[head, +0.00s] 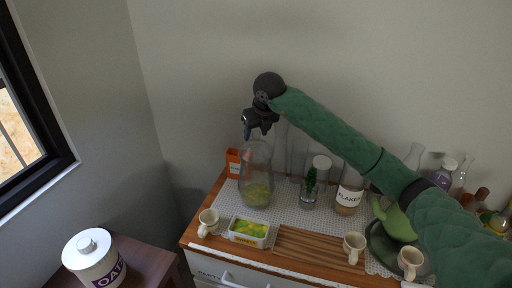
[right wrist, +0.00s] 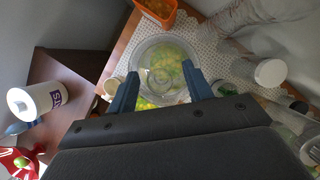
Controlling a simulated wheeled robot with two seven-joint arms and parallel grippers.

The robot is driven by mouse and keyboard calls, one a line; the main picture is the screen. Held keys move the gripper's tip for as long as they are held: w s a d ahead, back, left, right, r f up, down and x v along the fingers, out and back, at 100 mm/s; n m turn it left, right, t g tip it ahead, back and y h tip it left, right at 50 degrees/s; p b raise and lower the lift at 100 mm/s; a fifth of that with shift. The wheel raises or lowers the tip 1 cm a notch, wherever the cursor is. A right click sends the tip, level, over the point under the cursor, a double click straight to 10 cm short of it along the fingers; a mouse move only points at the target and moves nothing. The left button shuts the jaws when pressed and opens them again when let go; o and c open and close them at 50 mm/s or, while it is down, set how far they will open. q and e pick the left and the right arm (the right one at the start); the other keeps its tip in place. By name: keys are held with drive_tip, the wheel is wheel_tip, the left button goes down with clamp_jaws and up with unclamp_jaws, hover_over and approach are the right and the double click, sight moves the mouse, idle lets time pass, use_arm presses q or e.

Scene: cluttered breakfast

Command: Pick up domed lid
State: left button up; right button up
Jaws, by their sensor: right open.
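The domed lid (head: 256,165) is a tall clear glass dome on the cabinet top, with something yellow-green showing through its lower part. In the right wrist view the dome (right wrist: 163,50) is seen from above as a round glass rim. My right gripper (head: 257,132) is just above the dome in the head view, pointing down. In the right wrist view its two blue fingers (right wrist: 160,76) are spread apart, with the dome showing between and beyond them. Nothing is held. Whether the fingertips touch the glass, I cannot tell. My left gripper is not in view.
An orange box (head: 233,163) stands close behind the dome. A white tub (head: 248,232) and a cup (head: 208,222) are in front. A small plant in a glass (head: 310,186) and a flakes jar (head: 348,196) stand to the right. An oats canister (head: 93,260) is at lower left.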

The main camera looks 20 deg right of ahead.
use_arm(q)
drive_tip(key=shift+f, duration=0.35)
use_arm(e)
drive_tip(key=shift+f, duration=0.2)
drive_tip(key=c, duration=1)
clamp_jaws()
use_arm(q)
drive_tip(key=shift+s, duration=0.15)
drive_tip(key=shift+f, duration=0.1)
use_arm(e)
drive_tip(key=shift+w+r, duration=0.1)
